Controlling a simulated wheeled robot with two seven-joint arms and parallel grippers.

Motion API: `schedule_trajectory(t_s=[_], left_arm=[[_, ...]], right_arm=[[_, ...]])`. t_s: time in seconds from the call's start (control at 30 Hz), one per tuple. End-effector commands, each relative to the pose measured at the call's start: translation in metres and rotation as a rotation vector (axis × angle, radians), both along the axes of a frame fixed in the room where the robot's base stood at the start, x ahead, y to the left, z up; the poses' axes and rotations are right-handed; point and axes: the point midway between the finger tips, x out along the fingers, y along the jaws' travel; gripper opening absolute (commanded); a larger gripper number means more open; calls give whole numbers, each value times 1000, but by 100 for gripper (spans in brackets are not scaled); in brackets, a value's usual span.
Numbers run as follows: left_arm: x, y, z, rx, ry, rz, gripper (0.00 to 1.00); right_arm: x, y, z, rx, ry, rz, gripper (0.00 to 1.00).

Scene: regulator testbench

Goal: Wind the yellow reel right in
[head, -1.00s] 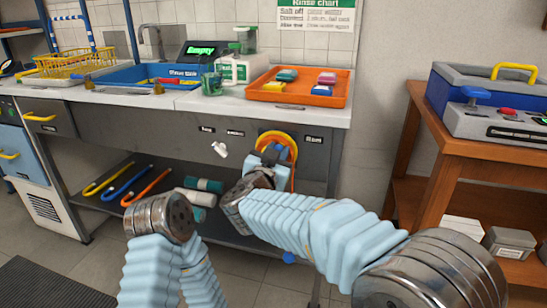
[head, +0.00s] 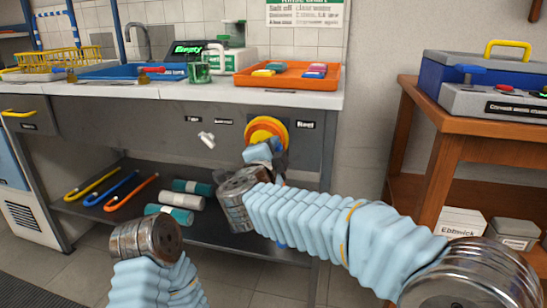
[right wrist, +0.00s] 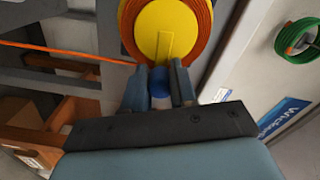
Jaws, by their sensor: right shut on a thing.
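The yellow reel (head: 263,131) is mounted on the grey front of the bench, with orange line wound around it. In the right wrist view the reel's yellow face (right wrist: 162,25) carries a yellow bar, and an orange line (right wrist: 60,50) runs off to the left. My right gripper (right wrist: 160,78) is just below the reel's middle, its fingers shut on a blue knob (right wrist: 160,90) that shows between them. In the head view my right gripper (head: 266,154) covers the reel's lower part. My left arm's metal wrist is low at the left; its fingers do not show.
Yellow, blue and orange hooked rods (head: 120,190) and several rolls (head: 180,205) lie on the lower shelf. An orange tray (head: 328,83) stands on the bench. A wooden table (head: 450,120) stands at the right. A green coil (right wrist: 293,36) hangs nearby.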

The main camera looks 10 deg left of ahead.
Motion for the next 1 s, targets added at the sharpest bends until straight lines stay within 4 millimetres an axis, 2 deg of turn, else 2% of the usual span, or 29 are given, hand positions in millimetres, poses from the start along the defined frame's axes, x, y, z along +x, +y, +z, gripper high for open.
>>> schedule_trajectory(t_s=[0.03, 0.4, 0.7, 1.0], left_arm=[[0, 0, -11, -1, 1, 0, 39], [2, 0, -43, 1, -8, 5, 39], [3, 1, -57, 3, -11, 7, 39], [3, 1, -62, 3, -13, 8, 39]], right_arm=[[0, 2, -10, 42, 4, 4, 0], [-1, 4, -20, 366, -9, 5, 0], [-1, 7, -23, 536, -14, 4, 0], [-1, 8, -23, 604, -17, 5, 0]])
